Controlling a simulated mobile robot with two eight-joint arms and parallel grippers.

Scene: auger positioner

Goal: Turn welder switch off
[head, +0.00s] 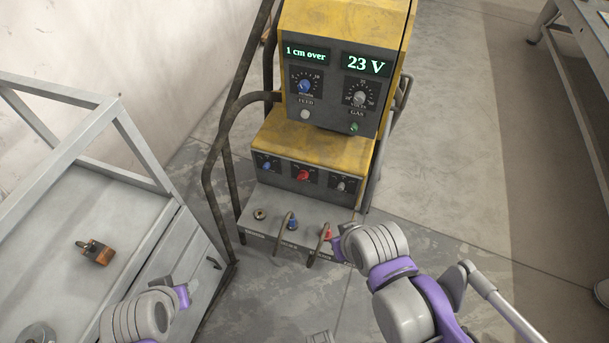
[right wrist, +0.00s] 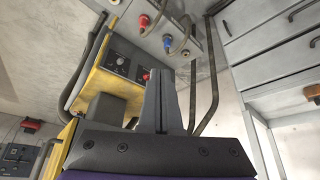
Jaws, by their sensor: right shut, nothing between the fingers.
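The yellow and grey welder (head: 330,100) stands upright, its displays lit with "1 cm over" and "23 V". A red switch knob (head: 303,175) sits mid-panel between a blue and a grey knob. In the right wrist view the welder appears inverted, and the red knob (right wrist: 146,76) shows just left of the fingertips. My right gripper (right wrist: 160,75) is shut and empty; its distance from the panel is unclear. In the head view my right arm covers the welder's lower right corner, and its fingers cannot be made out.
Blue (head: 292,222) and red (head: 326,234) cable connectors stick out of the welder's base. Bent dark tubes (head: 212,170) flank the welder. A grey metal cart (head: 50,200) stands at left with a small orange-brown tool (head: 97,252). The floor at right is open.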

